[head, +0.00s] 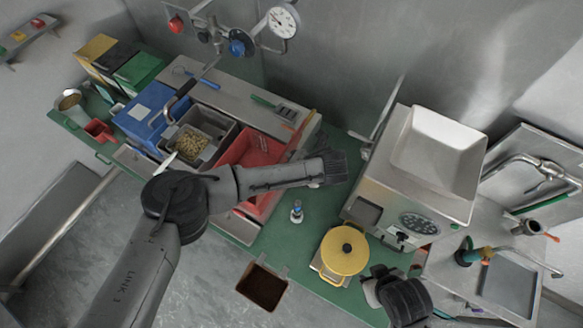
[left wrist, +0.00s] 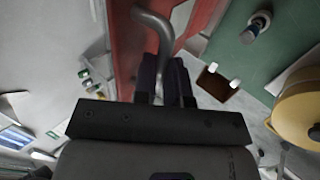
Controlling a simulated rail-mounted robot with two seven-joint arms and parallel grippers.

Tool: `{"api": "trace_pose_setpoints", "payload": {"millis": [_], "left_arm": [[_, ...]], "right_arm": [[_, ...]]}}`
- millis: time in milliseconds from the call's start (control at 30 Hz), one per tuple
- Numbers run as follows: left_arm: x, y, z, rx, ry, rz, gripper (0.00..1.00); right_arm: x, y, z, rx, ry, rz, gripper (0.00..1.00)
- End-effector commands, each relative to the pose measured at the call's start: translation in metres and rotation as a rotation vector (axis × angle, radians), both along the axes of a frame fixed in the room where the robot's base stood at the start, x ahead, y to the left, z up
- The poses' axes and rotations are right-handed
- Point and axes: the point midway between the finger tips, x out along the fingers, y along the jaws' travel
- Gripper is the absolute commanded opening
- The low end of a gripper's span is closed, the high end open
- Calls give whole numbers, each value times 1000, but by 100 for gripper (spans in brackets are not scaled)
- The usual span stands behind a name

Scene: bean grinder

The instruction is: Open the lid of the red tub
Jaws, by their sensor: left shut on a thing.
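The red tub (head: 245,150) stands on the green bench beside the tub of beans, partly hidden behind my left arm. Its red surface also shows in the left wrist view (left wrist: 128,45). My left gripper (head: 325,170) is at the right side of the tub, shut on a grey curved handle (left wrist: 155,22). In the left wrist view the dark fingers (left wrist: 165,82) close around this handle beside the red surface. I cannot tell how far the lid is raised. My right gripper (head: 370,287) is low at the right, near the yellow pot; its jaw opening is unclear.
A blue tub (head: 148,112) and a tub of beans (head: 196,137) stand left of the red tub. A yellow pot (head: 344,252), a small bottle (head: 296,212) and a large grinder (head: 412,180) stand to the right. A brown bin (head: 263,286) hangs at the front edge.

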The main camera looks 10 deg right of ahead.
Motion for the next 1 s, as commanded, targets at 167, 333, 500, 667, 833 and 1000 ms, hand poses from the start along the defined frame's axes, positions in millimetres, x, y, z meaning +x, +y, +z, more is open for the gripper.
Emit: {"api": "trace_pose_setpoints", "payload": {"millis": [167,333,500,667,833,1000], "left_arm": [[-3,2,-10,-1,12,1,15],[-3,1,-8,-1,11,0,31],[-3,0,-5,-1,8,0,38],[-3,-1,-3,-2,7,-2,38],[-8,-9,8,-4,5,-4,38],[-22,-27,31,-4,4,-5,38]], "right_arm": [[0,0,-2,0,0,0,43],[0,0,-1,0,-1,1,43],[0,-1,-1,-2,-1,1,43],[0,-2,-1,-7,-1,5,43],[0,-3,-5,-9,0,5,43],[0,-2,-12,-9,0,5,43]]}}
